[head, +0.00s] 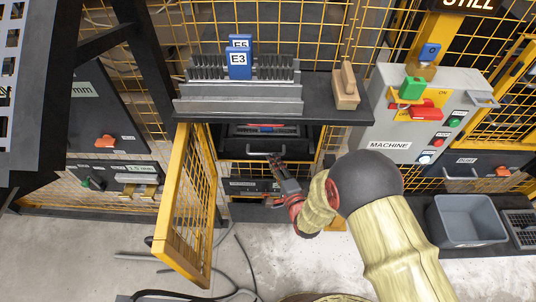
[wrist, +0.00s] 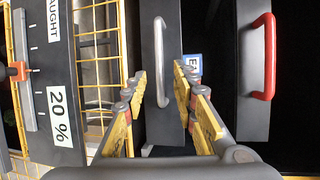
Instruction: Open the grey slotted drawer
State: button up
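A dark drawer front (wrist: 152,118) with a grey bar handle (wrist: 161,60) fills the middle of the wrist view. In the head view the grey handle (head: 252,152) shows inside the cabinet under the dark shelf. I cannot make out slots on this front. My gripper (wrist: 160,82) is open, one finger on each side of the handle's near end, with gaps visible beside the bar. Whether it touches is unclear. In the head view my gripper (head: 277,163) is at the cabinet opening, partly covering the lower front. The drawer looks shut.
A red handle (wrist: 268,55) sits on a neighbouring front. A yellow mesh door (head: 188,200) stands open left of the cabinet. A panel marked 20 % (wrist: 60,110) is at the left in the wrist view. A grey bin (head: 465,220) and machine box (head: 410,120) stand right. Hoses lie on the floor.

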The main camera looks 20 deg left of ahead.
aim_at(268, 153)
jog(key=b+x, duration=0.2)
jog(key=x, duration=0.4)
jog(key=shift+w+a+f, duration=0.1)
jog(key=shift+w+a, duration=0.1)
jog(key=shift+c, duration=0.9)
grip_shut()
